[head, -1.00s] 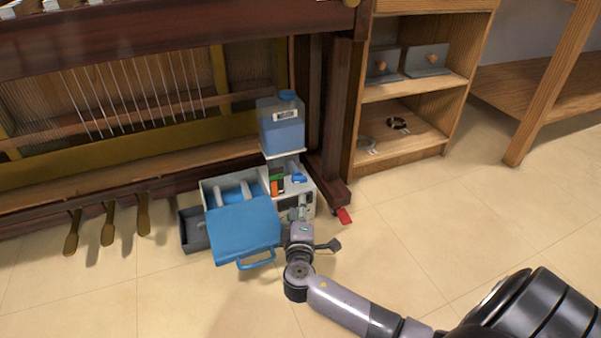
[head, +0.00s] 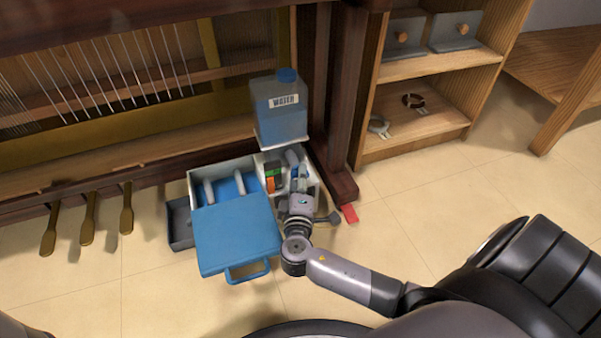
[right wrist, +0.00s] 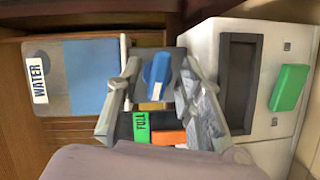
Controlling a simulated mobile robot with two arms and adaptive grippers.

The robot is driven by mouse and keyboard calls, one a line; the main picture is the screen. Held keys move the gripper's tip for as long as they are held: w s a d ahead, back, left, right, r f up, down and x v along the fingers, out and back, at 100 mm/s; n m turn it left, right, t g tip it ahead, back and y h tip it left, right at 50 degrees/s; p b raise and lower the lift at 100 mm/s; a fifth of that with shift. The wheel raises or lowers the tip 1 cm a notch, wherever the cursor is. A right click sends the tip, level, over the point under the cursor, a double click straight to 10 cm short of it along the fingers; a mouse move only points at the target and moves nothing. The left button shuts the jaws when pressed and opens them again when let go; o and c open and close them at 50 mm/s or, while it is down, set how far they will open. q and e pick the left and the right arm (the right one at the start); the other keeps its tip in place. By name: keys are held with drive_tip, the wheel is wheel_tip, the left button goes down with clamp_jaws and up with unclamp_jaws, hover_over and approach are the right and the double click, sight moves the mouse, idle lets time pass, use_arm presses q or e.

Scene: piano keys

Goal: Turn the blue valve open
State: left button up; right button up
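The blue valve (right wrist: 157,72) is a knob on a grey plate on the white machine (right wrist: 270,35). My right gripper (right wrist: 160,76) is open, with one finger on each side of the valve in the right wrist view. I cannot tell whether the fingers touch it. In the head view my right gripper (head: 298,180) reaches over the machine's right part and partly hides the valve. My left gripper is out of view.
A water tank (head: 280,115) stands behind the machine. A green FULL label (right wrist: 141,127) and orange block (right wrist: 168,137) lie below the valve. A blue lid (head: 237,238) with a handle is at the front. A wooden shelf (head: 415,140) stands right.

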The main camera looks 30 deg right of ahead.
drive_tip(key=shift+c, duration=0.6)
clamp_jaws()
drive_tip(key=shift+r, duration=0.1)
drive_tip(key=shift+w+n+t+h, duration=0.1)
drive_tip(key=shift+n+t+h, duration=0.3)
drive_tip(key=shift+n, duration=0.8)
drive_tip(key=shift+r, duration=0.1)
